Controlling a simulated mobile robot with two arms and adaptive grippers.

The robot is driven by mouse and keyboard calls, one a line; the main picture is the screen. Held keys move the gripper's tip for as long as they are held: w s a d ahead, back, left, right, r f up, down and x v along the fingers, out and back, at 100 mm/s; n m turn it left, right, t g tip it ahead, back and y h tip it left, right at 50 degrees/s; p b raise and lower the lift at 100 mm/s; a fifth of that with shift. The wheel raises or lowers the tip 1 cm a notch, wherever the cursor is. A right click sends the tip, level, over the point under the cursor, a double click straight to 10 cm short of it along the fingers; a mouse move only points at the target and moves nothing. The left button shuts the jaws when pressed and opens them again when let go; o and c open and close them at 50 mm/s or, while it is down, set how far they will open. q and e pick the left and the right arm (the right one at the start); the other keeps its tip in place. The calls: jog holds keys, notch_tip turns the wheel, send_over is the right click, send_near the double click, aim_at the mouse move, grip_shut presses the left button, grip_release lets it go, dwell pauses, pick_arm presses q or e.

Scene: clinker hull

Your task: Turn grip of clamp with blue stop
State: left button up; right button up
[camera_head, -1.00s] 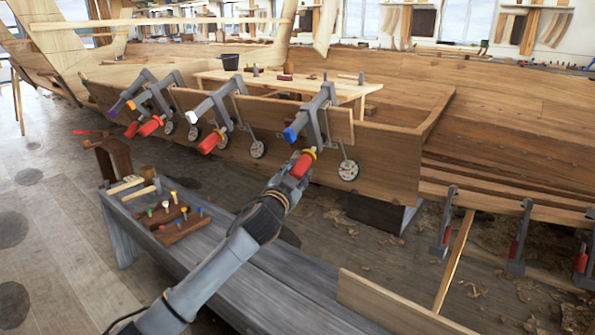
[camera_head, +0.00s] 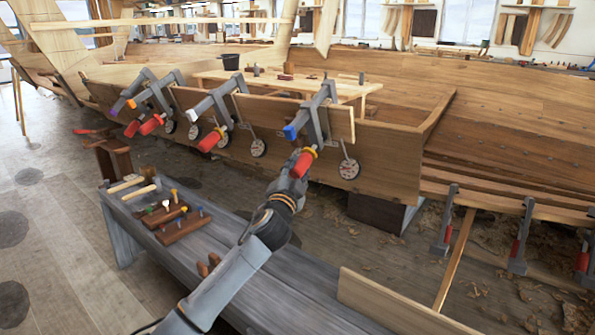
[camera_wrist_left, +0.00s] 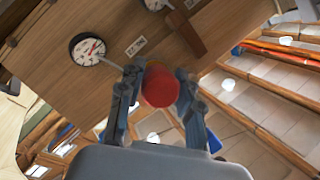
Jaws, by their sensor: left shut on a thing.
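The clamp with the blue stop (camera_head: 290,132) is the right-hand one on the plank edge, with a grey metal frame (camera_head: 321,113). Its red grip (camera_head: 304,163), with a yellow collar, points down toward me. My left gripper (camera_head: 297,172) is at the lower end of this grip and is shut on it. In the left wrist view the round red end of the grip (camera_wrist_left: 160,87) sits between the two fingers (camera_wrist_left: 157,105). My right gripper is in neither view.
Other clamps with a white stop (camera_head: 198,116) and an orange stop (camera_head: 131,104) stand to the left. Round dials hang below, one at the clamp (camera_head: 349,169). A grey bench (camera_head: 285,290) with pegs and mallets lies under my arm.

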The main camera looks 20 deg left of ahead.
pick_arm(q)
jog(key=o, duration=1.2)
jog(key=shift+c, duration=0.2)
jog(key=shift+s, duration=0.1)
jog(key=s+f, duration=0.1)
jog(key=s, duration=1)
jog(key=shift+s+d+f, duration=0.25)
jog(key=shift+s+d, duration=0.1)
